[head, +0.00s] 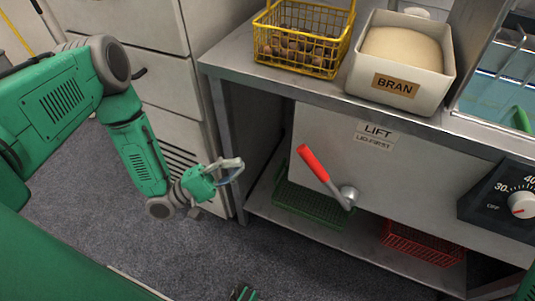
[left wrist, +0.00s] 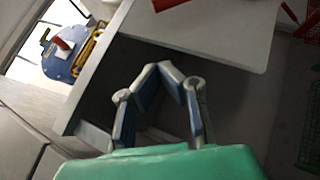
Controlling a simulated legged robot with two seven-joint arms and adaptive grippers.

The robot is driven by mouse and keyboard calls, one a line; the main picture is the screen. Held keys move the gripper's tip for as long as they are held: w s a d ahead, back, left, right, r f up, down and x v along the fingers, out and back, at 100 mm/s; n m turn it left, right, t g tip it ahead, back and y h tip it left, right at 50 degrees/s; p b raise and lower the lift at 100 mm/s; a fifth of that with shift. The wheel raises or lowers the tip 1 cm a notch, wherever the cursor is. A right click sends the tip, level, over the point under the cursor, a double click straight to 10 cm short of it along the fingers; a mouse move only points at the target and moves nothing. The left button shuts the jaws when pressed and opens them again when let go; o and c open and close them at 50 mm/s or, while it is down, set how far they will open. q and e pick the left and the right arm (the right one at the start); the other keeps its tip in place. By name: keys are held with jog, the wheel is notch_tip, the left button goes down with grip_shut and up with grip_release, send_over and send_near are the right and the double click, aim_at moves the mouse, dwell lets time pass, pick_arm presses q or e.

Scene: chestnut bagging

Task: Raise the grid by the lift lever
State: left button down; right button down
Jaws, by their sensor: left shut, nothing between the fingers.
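The lift lever (head: 313,163) has a red handle slanting up and left from a grey metal pivot on the pale panel under the counter. A label (head: 376,134) above it reads LIFT and LID FIRST. My left gripper (head: 238,170) is to the left of the lever, apart from it, in front of the cabinet's left side. In the left wrist view its fingertips (left wrist: 160,68) meet with nothing between them. A teal basin (head: 490,85) is partly visible at the right edge; I cannot make out the grid.
On the counter stand a yellow basket (head: 317,65) of chestnuts and a white BRAN box (head: 360,77). A dial box (head: 490,205) juts out right of the lever. Green (head: 312,205) and red (head: 420,245) baskets sit on the lower shelf. Floor between gripper and lever is clear.

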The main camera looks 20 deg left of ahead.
pick_arm(q)
jog(key=s+d+b+x, duration=0.1)
jog(key=s+x, duration=0.1)
jog(key=x, duration=1)
jog(key=shift+r, duration=0.4)
jog(key=shift+s, duration=0.1)
